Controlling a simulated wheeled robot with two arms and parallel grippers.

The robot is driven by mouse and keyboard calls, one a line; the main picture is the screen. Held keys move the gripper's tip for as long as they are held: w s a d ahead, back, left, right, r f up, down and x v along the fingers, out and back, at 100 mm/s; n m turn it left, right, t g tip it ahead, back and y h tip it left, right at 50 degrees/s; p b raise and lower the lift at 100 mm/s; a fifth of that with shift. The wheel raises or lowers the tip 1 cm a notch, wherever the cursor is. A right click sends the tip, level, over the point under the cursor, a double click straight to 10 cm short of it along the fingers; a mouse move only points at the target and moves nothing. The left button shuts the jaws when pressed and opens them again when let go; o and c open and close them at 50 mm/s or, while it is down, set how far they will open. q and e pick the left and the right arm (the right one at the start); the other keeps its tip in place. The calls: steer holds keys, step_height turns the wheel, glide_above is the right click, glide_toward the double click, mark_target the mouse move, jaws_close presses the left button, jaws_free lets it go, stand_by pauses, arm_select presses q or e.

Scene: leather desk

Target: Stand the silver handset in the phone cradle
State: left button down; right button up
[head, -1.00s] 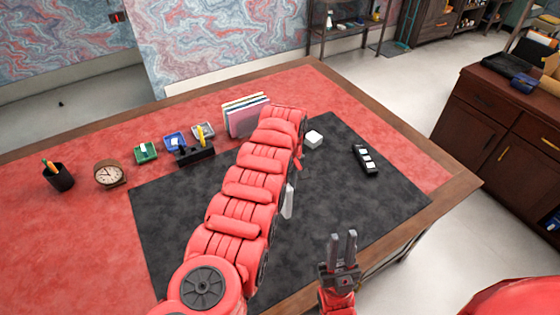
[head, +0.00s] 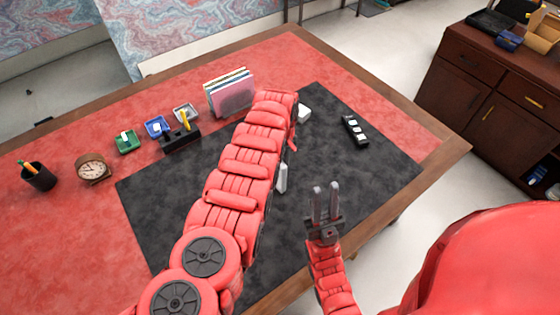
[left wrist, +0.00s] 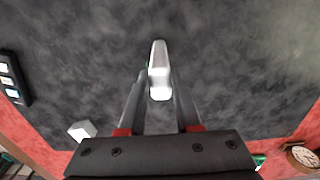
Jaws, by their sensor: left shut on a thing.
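The silver handset (head: 282,178) shows as a pale upright bar over the dark mat, beside my left arm. In the left wrist view the handset (left wrist: 159,62) is between the fingertips of my left gripper (left wrist: 158,88), which is shut on it. In the head view my left arm hides that gripper. My right gripper (head: 325,190) is open and empty over the mat's front right. I cannot tell for sure which object is the phone cradle. A black slotted block (head: 180,141) stands at the mat's back left, and a small white block (head: 304,113) is partly behind my left arm.
A black bar with white pieces (head: 355,130) lies at the mat's right. Small coloured trays (head: 156,127), a file rack (head: 231,95), a clock (head: 93,169) and a pencil cup (head: 39,176) stand on the red desk top. The mat's right half is mostly clear.

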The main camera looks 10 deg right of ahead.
arm_select(q)
steer(key=c, duration=0.9)
jaws_free()
steer(key=o, duration=0.3)
steer(key=shift+w+a+f, duration=0.2)
steer(key=shift+w+a, duration=0.05)
steer(key=shift+s+d+r, duration=0.1)
steer(key=shift+r, duration=0.1)
steer(key=shift+r+p, duration=0.35)
steer(key=shift+p, duration=0.05)
step_height(320, 180, up, 12)
steer(key=b, duration=0.2)
steer(key=shift+f+b, duration=0.2)
steer(key=shift+b, duration=0.2)
